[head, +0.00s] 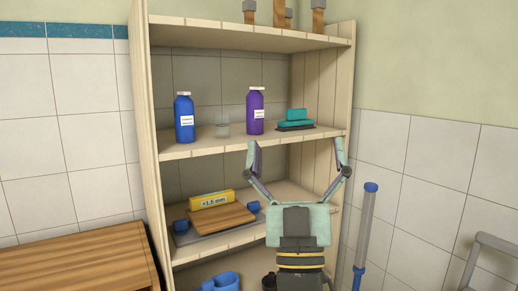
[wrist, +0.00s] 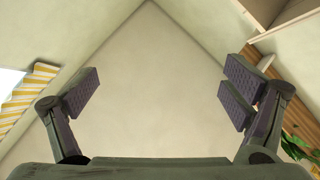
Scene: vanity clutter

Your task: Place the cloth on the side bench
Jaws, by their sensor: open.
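My gripper (head: 297,160) is open and empty in front of the shelf unit, with its fingers pointing up. In the wrist view the open fingers (wrist: 160,92) have only bare wall or ceiling surfaces between them. A wooden slatted bench top (head: 75,258) stands at the lower left of the head view, left of the shelf and away from my gripper. Its visible top is bare. I cannot identify a cloth for certain. A yellow-and-white striped piece (wrist: 32,88) shows at the left edge of the wrist view; I cannot tell whether it is the cloth.
The shelf unit (head: 145,150) holds a blue bottle (head: 184,118), a glass (head: 222,126), a purple bottle (head: 256,112) and a teal brush (head: 296,118). Below are a yellow box (head: 211,200) and a wooden board (head: 222,218). A blue-capped tube (head: 366,230) stands right of my gripper.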

